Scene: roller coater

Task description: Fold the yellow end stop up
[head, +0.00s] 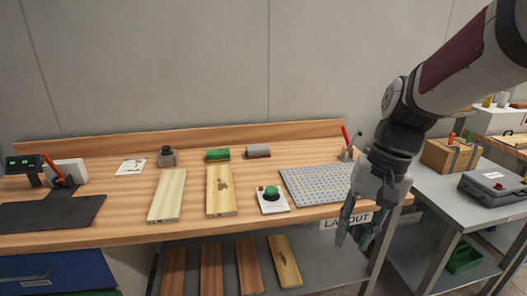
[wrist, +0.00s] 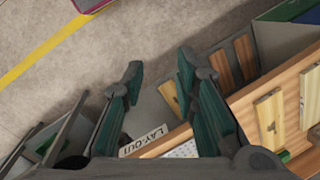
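I cannot make out a yellow end stop in either view. My gripper (head: 353,236) hangs pointing down at the front right edge of the wooden bench (head: 130,215), by the LAYOUT label (head: 345,221). In the wrist view my gripper (wrist: 160,72) has its two green-padded fingers spread apart with nothing between them. Floor and the bench's lower shelf show beyond the fingers.
The bench bears pale boards (head: 167,197), a green push button (head: 271,198), a grey perforated plate (head: 320,184) and a dark mat (head: 50,211). A grey table (head: 425,185) with a black case (head: 495,188) stands right. Floor (wrist: 120,40) in front looks open.

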